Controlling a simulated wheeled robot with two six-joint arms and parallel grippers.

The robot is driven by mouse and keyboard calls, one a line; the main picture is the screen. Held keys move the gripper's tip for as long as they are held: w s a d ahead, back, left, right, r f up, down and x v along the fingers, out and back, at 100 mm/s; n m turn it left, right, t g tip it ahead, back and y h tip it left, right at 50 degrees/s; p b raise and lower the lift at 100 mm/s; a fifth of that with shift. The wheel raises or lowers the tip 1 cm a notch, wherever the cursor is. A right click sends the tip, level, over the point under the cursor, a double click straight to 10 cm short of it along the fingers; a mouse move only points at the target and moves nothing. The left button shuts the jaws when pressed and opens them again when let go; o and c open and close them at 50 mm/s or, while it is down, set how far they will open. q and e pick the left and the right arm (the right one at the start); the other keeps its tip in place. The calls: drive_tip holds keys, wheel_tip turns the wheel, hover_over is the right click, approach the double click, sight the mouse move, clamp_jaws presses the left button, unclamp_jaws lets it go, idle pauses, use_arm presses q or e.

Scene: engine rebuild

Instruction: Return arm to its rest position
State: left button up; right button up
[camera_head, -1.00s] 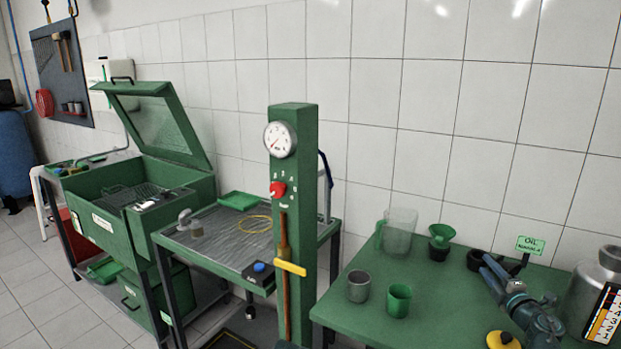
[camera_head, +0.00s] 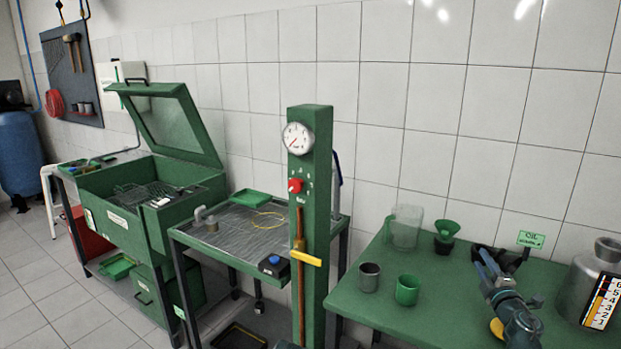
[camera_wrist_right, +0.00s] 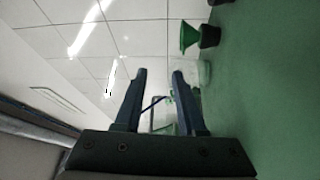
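My right gripper (camera_head: 483,258) is over the green oil table (camera_head: 440,295) at the right of the head view, and my arm comes in from the bottom. In the right wrist view my right gripper (camera_wrist_right: 160,75) has its two dark fingers apart, with nothing between them. Beyond the fingers, the wrist view shows the clear jug (camera_wrist_right: 204,72) and a green funnel (camera_wrist_right: 190,36). My left gripper is not in view.
On the oil table stand a grey cup (camera_head: 369,277), a green cup (camera_head: 407,290), the jug (camera_head: 404,228) and the funnel (camera_head: 446,230). A metal can (camera_head: 590,280) stands right of my arm. A green gauge column (camera_head: 312,200) rises left of the table.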

drive_tip(key=s+a+f+m+g+h+p, duration=0.1)
drive_tip(key=s+a+f+m+g+p, duration=0.1)
drive_tip(key=a, duration=0.4)
drive_tip(key=s+a+f+m+g+h+p, duration=0.1)
drive_tip(key=a+f+m+g+p, duration=0.1)
drive_tip(key=a+m, duration=0.4)
drive_tip(key=s+a+f+m+g+h+p, duration=0.2)
drive_tip(key=a+f+m+g, duration=0.1)
drive_tip(key=a, duration=0.4)
drive_tip(key=shift+s+a+f+m+g, duration=0.2)
drive_tip(key=shift+m+g, duration=0.2)
drive_tip(key=shift+g, duration=0.25)
drive_tip(key=shift+s+a+f+m+g, duration=0.1)
drive_tip(key=shift+a+f+m+g, duration=0.1)
drive_tip(key=shift+m+g, duration=0.35)
drive_tip(key=s+a+f+g+y+p, duration=0.1)
drive_tip(key=s+a+g, duration=0.4)
drive_tip(key=s+a, duration=0.5)
drive_tip(key=s+a+f+n+g+y+p, duration=0.1)
drive_tip(key=s+a+f+g+y+p, duration=0.1)
drive_tip(key=s+a, duration=0.8)
wheel_tip(320, 180, down, 3)
drive_tip(key=s+g+y, duration=0.1)
drive_tip(key=g, duration=0.1)
drive_tip(key=shift+s+a+g, duration=0.15)
drive_tip(key=shift+s+g, duration=0.25)
